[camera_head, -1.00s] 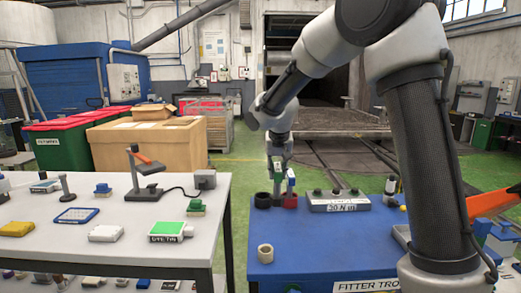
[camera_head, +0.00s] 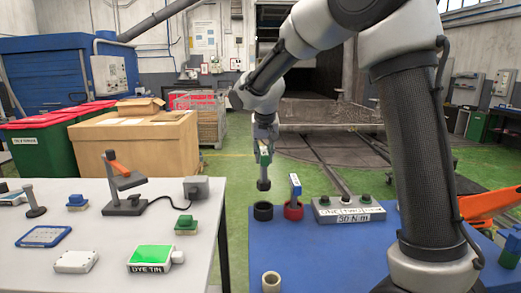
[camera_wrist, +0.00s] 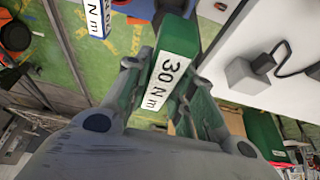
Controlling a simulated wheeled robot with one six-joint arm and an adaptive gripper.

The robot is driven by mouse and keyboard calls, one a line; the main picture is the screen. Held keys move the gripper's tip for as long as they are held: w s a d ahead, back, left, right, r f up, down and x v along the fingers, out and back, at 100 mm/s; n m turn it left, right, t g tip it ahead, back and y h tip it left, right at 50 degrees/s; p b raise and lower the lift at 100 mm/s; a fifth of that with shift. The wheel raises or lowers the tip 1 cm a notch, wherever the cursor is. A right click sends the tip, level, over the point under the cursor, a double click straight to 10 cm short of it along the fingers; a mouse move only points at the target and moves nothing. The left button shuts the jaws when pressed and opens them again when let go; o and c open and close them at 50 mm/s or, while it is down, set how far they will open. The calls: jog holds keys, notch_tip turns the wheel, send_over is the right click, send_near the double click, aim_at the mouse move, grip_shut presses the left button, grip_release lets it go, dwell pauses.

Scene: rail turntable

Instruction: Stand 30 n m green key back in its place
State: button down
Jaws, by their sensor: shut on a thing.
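The green key (camera_wrist: 172,70) has a white label reading 30 N m. My gripper (camera_head: 264,143) is shut on it, with a finger on each side in the wrist view. In the head view the green key (camera_head: 264,157) hangs roughly upright, its dark round end (camera_head: 263,185) lowest and free in the air. An empty-looking black ring holder (camera_head: 263,211) on the blue bench appears just below it; the gap in depth is hard to tell. A blue key (camera_head: 295,186) stands in a red ring holder (camera_head: 293,211) to the right.
A grey box labelled 30 N m (camera_head: 350,209) with dark knobs stands right of the holders on the blue bench (camera_head: 310,250). A white table (camera_head: 100,225) with several items is on the left.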

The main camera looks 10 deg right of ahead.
aim_at(264, 155)
jog(key=shift+w, duration=0.15)
jog(key=shift+f, duration=5.4)
jog(key=c, duration=1.1)
grip_release()
jog(key=shift+r, duration=0.1)
jog(key=v, duration=1.2)
